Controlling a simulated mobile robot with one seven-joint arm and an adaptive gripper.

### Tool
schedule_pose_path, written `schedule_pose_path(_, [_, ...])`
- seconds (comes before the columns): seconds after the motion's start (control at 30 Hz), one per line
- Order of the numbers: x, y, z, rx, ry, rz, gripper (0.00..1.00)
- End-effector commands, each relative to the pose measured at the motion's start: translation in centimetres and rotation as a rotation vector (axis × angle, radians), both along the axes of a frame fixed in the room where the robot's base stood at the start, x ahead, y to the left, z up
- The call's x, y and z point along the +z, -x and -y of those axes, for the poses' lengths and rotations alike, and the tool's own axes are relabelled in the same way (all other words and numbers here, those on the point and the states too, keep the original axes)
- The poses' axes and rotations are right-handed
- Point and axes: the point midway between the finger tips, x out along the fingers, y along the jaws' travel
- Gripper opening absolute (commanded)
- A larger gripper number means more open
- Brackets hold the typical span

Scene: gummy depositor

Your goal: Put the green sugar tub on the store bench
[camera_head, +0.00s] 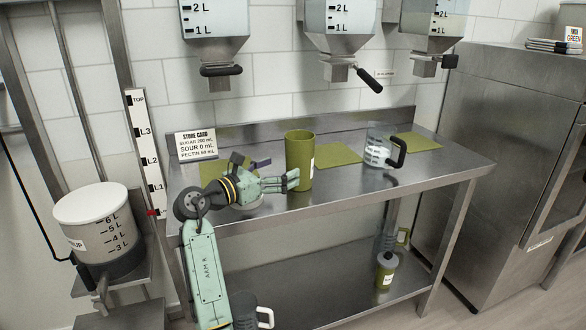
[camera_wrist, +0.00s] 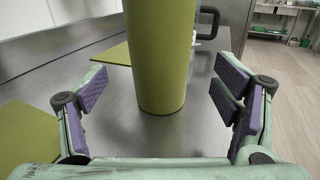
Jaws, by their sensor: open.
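A tall olive-green tub (camera_head: 298,150) with a white label on its right side stands upright on the steel bench (camera_head: 345,186). In the wrist view the green tub (camera_wrist: 160,60) stands straight ahead, roughly centred between my fingers. My gripper (camera_head: 277,172) is to the left of the tub, low over the bench, with its fingers pointing at it. My gripper (camera_wrist: 160,92) is open with purple pads spread wide. Gaps show between the tub and both pads. The tub's top is cut off in the wrist view.
Green mats (camera_head: 338,154) lie on the bench. A clear measuring jug (camera_head: 377,152) stands right of the tub, and a store card (camera_head: 196,145) stands at the back left. Hoppers (camera_head: 340,18) hang above. A smaller green container (camera_head: 385,272) and a dark-bodied jug (camera_head: 244,312) are on the lower shelf.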

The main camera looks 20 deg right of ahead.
Motion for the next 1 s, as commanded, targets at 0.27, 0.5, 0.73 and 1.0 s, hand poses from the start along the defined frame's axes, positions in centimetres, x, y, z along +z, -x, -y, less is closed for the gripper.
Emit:
schedule_pose_path(0.27, [-0.1, 1.7, -4.0, 0.001, 0.0, 0.0, 0.82])
schedule_pose_path(0.5, [0.0, 2.1, -4.6, 0.0, -0.001, 0.0, 0.82])
schedule_pose_path(0.73, [0.9, 1.1, -7.1, 0.092, -0.032, 0.096, 0.82])
schedule_pose_path(1.0, [9.1, 0.1, -28.3, 0.811, -0.502, 0.785, 0.82])
